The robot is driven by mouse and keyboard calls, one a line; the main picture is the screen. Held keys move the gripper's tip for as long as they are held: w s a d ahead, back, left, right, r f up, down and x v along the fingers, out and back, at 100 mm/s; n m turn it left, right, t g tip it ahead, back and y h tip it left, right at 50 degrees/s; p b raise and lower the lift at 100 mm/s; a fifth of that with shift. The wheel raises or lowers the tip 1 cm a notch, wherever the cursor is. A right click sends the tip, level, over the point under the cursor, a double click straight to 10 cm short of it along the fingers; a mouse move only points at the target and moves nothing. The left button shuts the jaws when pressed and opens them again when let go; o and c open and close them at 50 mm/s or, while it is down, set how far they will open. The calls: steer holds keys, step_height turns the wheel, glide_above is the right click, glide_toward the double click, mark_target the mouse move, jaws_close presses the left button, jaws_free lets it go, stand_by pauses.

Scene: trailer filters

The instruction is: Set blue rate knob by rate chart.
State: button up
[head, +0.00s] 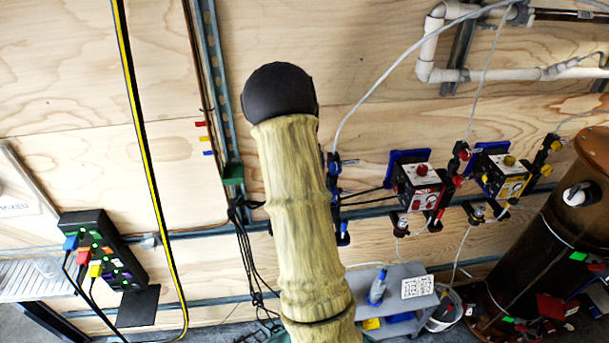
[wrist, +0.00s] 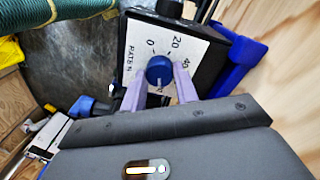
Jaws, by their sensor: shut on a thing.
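The blue rate knob (wrist: 159,69) sits on a white dial plate (wrist: 193,50) marked "RATE", 0, 20 and 40, on a black box. My gripper (wrist: 160,84) has its two pale purple fingers on either side of the knob, shut on it. A pale mark shows low on the knob, but its exact reading is unclear. In the head view my arm hides the knob and my gripper. A white card with small dark print, perhaps the rate chart (head: 417,287), lies on a grey cart; its text is unreadable.
A red-knobbed box (head: 418,185) and a yellow-knobbed box (head: 502,174) are mounted to the right of my arm. A brown tank (head: 545,240) stands far right. The grey cart (head: 398,272) holds a blue bottle (head: 377,288). Cables hang along the wall.

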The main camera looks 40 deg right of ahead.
steer(key=shift+r, duration=0.1)
steer(key=o, duration=1)
steer(key=shift+c, duration=0.2)
step_height(320, 180, up, 17)
steer(key=b, duration=0.2)
steer(key=shift+w+r+b, duration=0.15)
steer(key=shift+w+b, duration=0.2)
steer(key=shift+w, duration=0.1)
